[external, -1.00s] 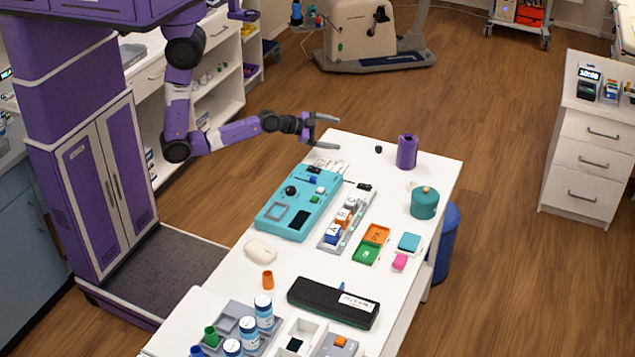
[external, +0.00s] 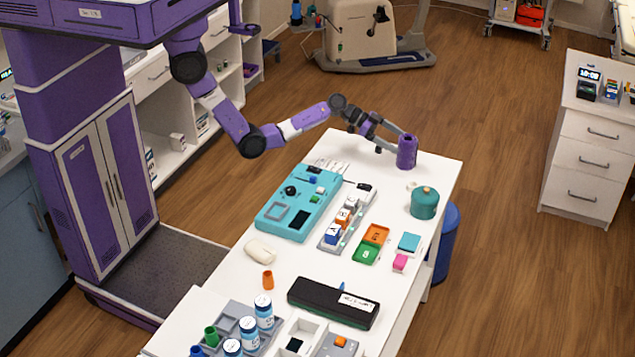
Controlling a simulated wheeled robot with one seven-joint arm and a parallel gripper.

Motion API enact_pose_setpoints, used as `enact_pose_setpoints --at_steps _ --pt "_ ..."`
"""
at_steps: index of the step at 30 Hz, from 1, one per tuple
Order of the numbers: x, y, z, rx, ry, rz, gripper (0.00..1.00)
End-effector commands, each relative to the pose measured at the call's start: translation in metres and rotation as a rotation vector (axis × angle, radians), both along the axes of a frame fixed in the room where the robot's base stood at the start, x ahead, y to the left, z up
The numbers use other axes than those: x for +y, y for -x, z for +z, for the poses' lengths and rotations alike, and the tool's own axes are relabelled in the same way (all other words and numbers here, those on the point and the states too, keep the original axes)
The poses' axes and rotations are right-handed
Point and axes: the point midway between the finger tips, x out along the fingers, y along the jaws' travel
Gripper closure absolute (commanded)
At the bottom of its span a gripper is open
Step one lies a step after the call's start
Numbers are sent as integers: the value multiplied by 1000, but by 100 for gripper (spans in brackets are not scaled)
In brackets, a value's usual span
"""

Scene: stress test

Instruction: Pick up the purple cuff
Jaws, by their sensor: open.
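The purple cuff (external: 407,152) is an upright, hollow purple cylinder near the far end of the white table (external: 440,174). My gripper (external: 391,141) is at the cuff's left side, with its fingers spread and pointing right towards it. One fingertip reaches the cuff's upper left edge and the other is lower and nearer the tabletop. I cannot tell whether either finger touches the cuff. Nothing is held between the fingers. The small black item near the cuff is hidden behind my gripper.
A teal lidded pot (external: 424,203) stands in front of the cuff, to the right. A teal device (external: 298,203) and a tray of small blocks (external: 347,217) lie left of it. A black case (external: 333,303) is nearer. The tabletop just around the cuff is mostly clear.

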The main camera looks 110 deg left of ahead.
Motion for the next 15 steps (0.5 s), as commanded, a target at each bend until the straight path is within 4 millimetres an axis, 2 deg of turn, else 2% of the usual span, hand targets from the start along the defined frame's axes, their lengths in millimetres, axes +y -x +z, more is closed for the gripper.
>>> enact_pose_setpoints --at_steps 10,15 --pt "0 -38 -14 0 0 -1 10" --pt "0 -49 -20 1 0 0 10"
